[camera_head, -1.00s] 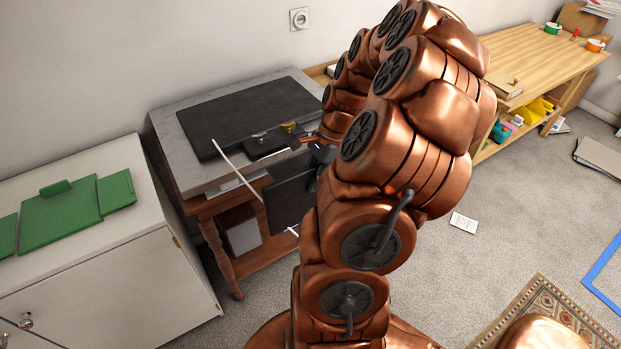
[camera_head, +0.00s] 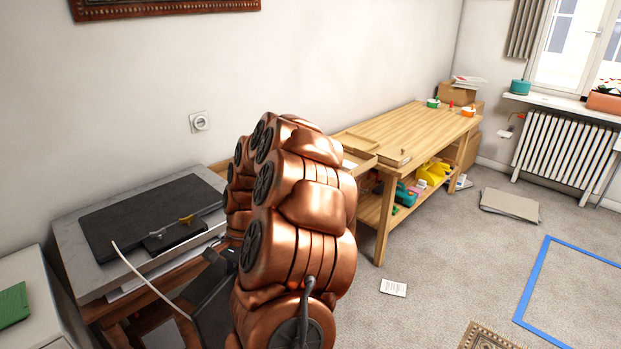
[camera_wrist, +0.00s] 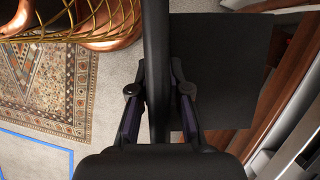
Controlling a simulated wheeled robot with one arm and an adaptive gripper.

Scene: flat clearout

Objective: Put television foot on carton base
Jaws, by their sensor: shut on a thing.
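The television foot (camera_wrist: 228,60) is a dark flat plate with a dark upright bar in the wrist view. My gripper (camera_wrist: 158,95) is shut on the bar, one finger on each side. In the head view the held foot (camera_head: 208,305) is a dark shape low at the left, beside the grey-topped stand and partly hidden by my copper arm. A flat grey-brown board (camera_head: 510,204) lies on the carpet at the right; it looks like flattened carton, but I cannot tell if it is the carton base.
A dark flat panel (camera_head: 130,218) and a small black box (camera_head: 176,236) lie on the grey-topped stand. A wooden bench (camera_head: 400,140) with filled shelves runs along the wall.

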